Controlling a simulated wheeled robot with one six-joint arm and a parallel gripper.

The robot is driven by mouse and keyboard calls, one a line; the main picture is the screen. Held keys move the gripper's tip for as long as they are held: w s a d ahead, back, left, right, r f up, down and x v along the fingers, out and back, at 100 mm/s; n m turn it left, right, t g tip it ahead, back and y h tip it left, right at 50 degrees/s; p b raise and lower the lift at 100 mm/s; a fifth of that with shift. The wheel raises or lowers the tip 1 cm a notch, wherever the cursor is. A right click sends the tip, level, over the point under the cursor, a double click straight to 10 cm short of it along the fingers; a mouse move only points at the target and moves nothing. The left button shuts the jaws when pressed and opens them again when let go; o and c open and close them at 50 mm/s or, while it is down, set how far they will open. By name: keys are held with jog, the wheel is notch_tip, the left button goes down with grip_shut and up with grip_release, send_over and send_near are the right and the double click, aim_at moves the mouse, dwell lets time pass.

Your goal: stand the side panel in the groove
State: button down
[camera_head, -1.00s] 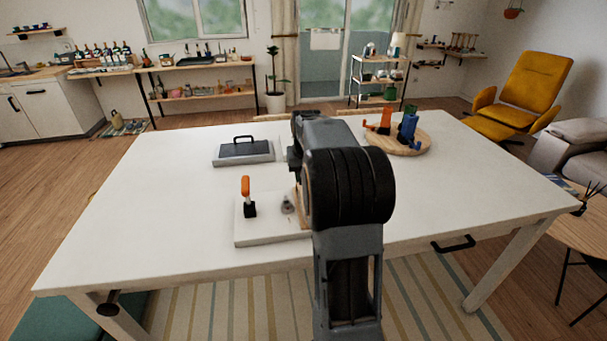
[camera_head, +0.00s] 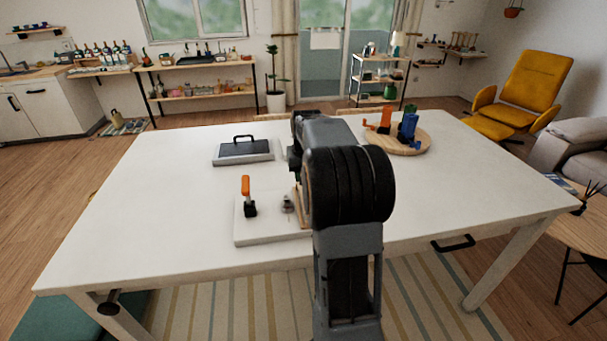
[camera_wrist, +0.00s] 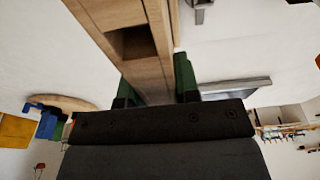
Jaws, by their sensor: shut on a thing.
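My gripper (camera_wrist: 155,88) shows in the wrist view with its green fingers on either side of a light wooden piece, the side panel (camera_wrist: 153,90). It is shut on the panel. Beyond the fingers, more light wood (camera_wrist: 105,12) with a dark rectangular recess (camera_wrist: 130,42) fills the top of that view. I cannot tell whether the panel's lower edge is in a groove.
An orange-handled clamp (camera_head: 247,194) and a small grey knob (camera_head: 287,203) stand on the base board. A dark-topped tray with a handle (camera_head: 244,153) lies farther back. A round wooden board (camera_head: 417,150) holds orange and blue tools. The white table (camera_head: 150,205) is clear at left.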

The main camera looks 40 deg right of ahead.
jog(key=shift+f+b, duration=1.35)
jog(key=shift+f, duration=0.7)
jog(key=c, duration=0.8)
grip_release()
jog(key=shift+r, duration=0.1)
jog(key=r, duration=0.4)
jog(key=s+r, duration=0.1)
jog(key=r, duration=0.4)
jog(key=s+a+r, duration=0.1)
jog(key=r, duration=0.3)
jog(key=shift+s+a+r+p, duration=0.1)
jog(key=shift+s+r+p, duration=0.1)
jog(key=shift+r+p, duration=0.1)
